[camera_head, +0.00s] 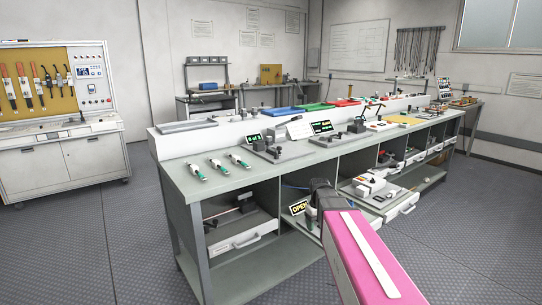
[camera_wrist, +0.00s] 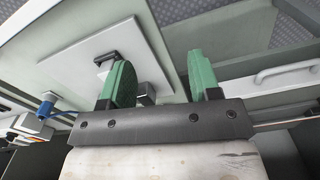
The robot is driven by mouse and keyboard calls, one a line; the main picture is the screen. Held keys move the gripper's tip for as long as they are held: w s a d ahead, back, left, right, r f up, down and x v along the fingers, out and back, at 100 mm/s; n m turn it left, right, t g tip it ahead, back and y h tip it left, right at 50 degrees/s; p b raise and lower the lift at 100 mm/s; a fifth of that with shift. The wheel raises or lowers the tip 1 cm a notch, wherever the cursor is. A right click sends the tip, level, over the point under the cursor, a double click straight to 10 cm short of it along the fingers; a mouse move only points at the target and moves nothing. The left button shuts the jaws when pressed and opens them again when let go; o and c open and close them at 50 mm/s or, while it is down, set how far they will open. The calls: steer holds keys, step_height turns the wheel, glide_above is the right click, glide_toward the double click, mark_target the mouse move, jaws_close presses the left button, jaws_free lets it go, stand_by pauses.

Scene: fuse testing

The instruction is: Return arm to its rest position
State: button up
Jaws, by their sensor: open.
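My gripper is seen close up in the wrist view, with two green fingers (camera_wrist: 160,80) spread apart and nothing between them. A pale plate with a small dark handle (camera_wrist: 106,58) lies beyond the left finger. In the head view my pink arm reaches in from the bottom right. Its dark end (camera_head: 324,196) is in front of the workbench (camera_head: 180,172), near an "OPEN" sign (camera_head: 299,207). The fingers cannot be made out there. Several green-and-white fuses (camera_head: 217,165) lie in a row on the left of the bench top.
Drawers stand pulled out under the bench, one at the left (camera_head: 240,238) and one at the right (camera_head: 385,203). Test fixtures (camera_head: 273,150) and small displays stand on the bench top. A tool cabinet (camera_head: 60,160) stands at far left. The floor (camera_head: 120,235) left of the bench is clear.

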steer(key=s+f+m, duration=0.2)
steer(key=s+f, duration=0.2)
steer(key=s, duration=0.3)
steer(key=s+f+m, duration=0.3)
steer(key=s+f, duration=0.1)
steer(key=s, duration=0.4)
steer(key=shift+s+f, duration=0.15)
steer(key=shift+f, duration=0.15)
